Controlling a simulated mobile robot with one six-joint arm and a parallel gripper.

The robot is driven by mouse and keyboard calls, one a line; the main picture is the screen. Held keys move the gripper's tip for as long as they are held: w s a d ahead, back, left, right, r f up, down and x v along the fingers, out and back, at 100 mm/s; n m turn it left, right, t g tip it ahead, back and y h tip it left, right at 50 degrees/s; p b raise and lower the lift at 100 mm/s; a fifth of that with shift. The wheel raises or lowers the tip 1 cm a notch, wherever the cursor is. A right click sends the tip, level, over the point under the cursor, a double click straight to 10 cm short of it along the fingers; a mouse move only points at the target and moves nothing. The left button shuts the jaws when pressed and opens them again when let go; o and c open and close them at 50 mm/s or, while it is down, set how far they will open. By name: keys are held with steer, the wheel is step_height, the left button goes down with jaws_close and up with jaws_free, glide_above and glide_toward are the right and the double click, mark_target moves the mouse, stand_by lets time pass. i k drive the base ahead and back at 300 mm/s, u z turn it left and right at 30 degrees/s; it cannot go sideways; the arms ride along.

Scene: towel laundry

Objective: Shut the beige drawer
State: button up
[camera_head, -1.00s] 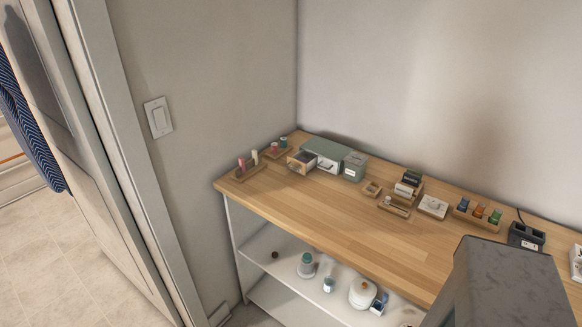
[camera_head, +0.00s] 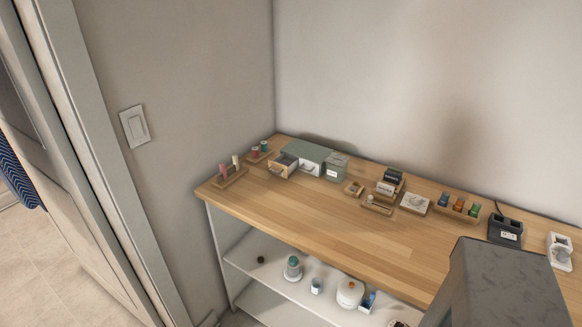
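The beige drawer (camera_head: 283,166) stands pulled out from the left part of a small grey-green cabinet (camera_head: 311,153) at the back left of the wooden counter. Its inside is partly visible and its handle faces the front left. Beside it, the cabinet's other front, with its own handle, looks closed. My gripper is not in view. A dark grey block-like part at the lower right is probably mine.
A peg tray (camera_head: 231,179) and a spool tray (camera_head: 257,158) lie left of the drawer. A green box (camera_head: 337,167) stands right of the cabinet. The counter front (camera_head: 300,215) is clear. Jars stand on the shelf (camera_head: 270,272) below.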

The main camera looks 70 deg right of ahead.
mark_target(283, 171)
steer(key=z, duration=4.95)
steer(key=i, duration=0.1)
steer(key=u, duration=3.2)
steer(key=k, duration=0.9)
steer(key=u, duration=0.15)
steer(key=i, duration=0.75)
